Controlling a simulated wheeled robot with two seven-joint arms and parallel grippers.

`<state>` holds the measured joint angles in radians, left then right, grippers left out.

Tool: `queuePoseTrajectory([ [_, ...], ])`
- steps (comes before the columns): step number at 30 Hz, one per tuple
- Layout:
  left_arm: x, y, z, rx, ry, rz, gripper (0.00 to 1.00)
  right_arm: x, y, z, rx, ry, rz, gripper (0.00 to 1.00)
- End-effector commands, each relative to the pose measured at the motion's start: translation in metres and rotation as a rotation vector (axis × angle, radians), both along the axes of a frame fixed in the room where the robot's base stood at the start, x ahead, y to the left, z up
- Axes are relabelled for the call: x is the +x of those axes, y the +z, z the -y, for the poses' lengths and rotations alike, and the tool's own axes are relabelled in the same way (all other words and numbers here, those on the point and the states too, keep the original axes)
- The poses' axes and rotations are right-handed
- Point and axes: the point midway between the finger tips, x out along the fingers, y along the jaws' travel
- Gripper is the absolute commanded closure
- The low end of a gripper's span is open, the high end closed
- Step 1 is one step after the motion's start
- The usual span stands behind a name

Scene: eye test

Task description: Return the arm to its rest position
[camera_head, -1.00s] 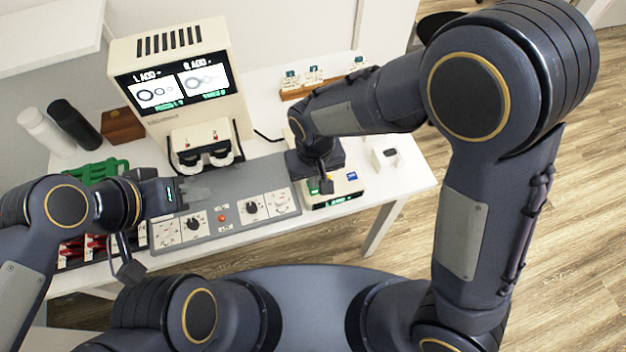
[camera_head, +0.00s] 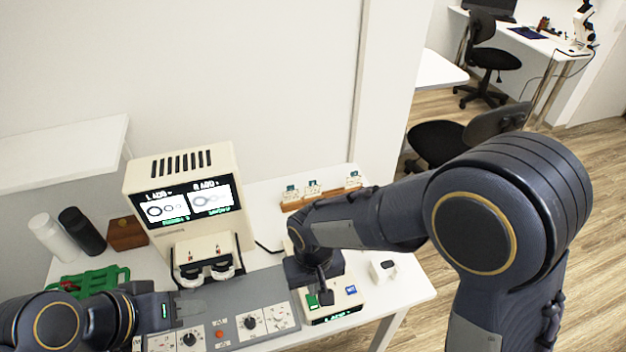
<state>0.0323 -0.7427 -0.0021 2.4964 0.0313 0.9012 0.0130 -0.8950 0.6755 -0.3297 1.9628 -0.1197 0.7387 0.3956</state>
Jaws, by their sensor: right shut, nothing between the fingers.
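My right arm reaches in from the right, and its gripper (camera_head: 322,293) is shut and empty. It points down just over the beige box with green and blue buttons (camera_head: 345,303), partly covering it; I cannot tell whether it touches. My left gripper (camera_head: 190,306) is low at the left, over or beside the grey control panel (camera_head: 262,290). Its fingers are small and blend with the panel, so their opening is unclear. The eye-test machine (camera_head: 185,165) stands behind, its screen lit with ring figures.
On the white table (camera_head: 402,290) are a green rack (camera_head: 95,282), white and black cylinders (camera_head: 50,235), a brown box (camera_head: 127,232) and a wooden holder (camera_head: 295,205). A small white item (camera_head: 383,270) lies to the right. A white shelf (camera_head: 65,150) juts out at the left. A black chair (camera_head: 440,140) stands behind.

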Motion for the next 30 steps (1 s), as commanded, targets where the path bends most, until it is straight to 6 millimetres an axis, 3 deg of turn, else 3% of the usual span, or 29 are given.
queuePoseTrajectory([
  [4, 0.000, 0.000, 0.000, 0.000, 0.000, 0.000, 0.64, 0.000, 0.002, 0.002, 0.008, -0.006, -0.002, 1.00],
  [7, 0.000, 0.000, 0.000, 0.000, 0.000, 0.000, 0.64, 0.001, 0.016, 0.013, 0.051, -0.036, -0.004, 1.00],
  [14, 0.000, 0.000, 0.000, 0.000, 0.000, 0.000, 0.64, -0.010, 0.077, 0.082, 0.264, -0.176, 0.023, 1.00],
  [22, 0.000, 0.000, 0.000, 0.000, 0.000, 0.000, 0.64, -0.059, 0.129, 0.163, 0.437, -0.327, 0.187, 1.00],
  [30, 0.000, 0.000, 0.000, 0.000, 0.000, 0.000, 0.64, -0.107, 0.142, 0.201, 0.452, -0.429, 0.368, 1.00],
])
